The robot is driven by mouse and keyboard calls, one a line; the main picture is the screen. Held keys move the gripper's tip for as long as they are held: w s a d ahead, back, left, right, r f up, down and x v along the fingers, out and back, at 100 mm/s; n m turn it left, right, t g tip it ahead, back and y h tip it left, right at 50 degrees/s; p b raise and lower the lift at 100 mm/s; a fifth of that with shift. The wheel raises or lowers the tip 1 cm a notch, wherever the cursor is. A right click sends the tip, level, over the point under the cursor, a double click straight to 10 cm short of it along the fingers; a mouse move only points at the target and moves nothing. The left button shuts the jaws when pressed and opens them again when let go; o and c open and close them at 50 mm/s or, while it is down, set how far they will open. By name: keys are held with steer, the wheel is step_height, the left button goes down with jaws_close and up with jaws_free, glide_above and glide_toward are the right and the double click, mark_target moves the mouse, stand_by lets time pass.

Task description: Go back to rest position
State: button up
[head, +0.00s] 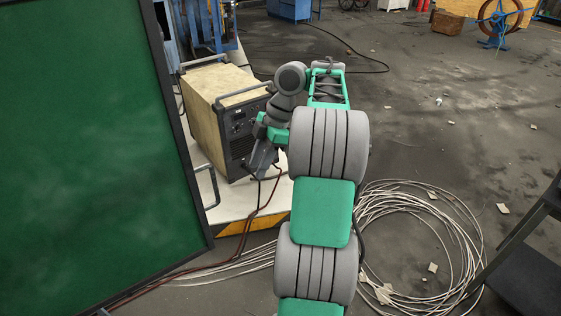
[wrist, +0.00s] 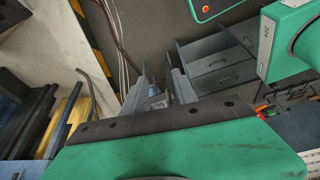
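My arm reaches forward from the bottom of the head view, with green and grey links. My gripper (head: 257,168) is in front of the dark front panel of a beige boxy machine (head: 222,88), hanging low beside it; whether they touch is unclear. In the wrist view, the two grey fingers of my gripper (wrist: 157,72) stand apart with a gap between them. I see nothing held between them.
A green panel with a dark frame (head: 85,140) fills the left. The machine stands on a pale platform (head: 238,200) with a striped edge. Coiled cables (head: 425,235) lie on the floor at right, near a dark table (head: 525,265). Floor at upper right is mostly clear.

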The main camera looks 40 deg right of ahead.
steer(key=shift+a, duration=0.1)
stand_by(0.3)
step_height(320, 180, down, 9)
steer(key=w+d+m+t, duration=0.1)
steer(key=d+m, duration=0.1)
steer(key=m, duration=1.2)
steer(key=s+a+f+m+g+h, duration=0.1)
steer(key=s+a+f+m+h, duration=0.2)
steer(key=s+m, duration=0.35)
steer(key=s+a+h+b, duration=0.2)
steer(key=s+a, duration=0.5)
steer(key=a, duration=0.2)
steer(key=w+a+r+n+t+b, duration=0.1)
steer(key=a+r+n, duration=0.2)
steer(key=a, duration=0.3)
steer(key=w+a+r+n+t+b, duration=0.1)
steer(key=a+r+n+t, duration=0.1)
steer(key=a, duration=0.5)
steer(key=shift+w+a+r+n+y, duration=0.2)
steer(key=shift+r+n+y, duration=0.1)
steer(key=shift+r+n, duration=0.35)
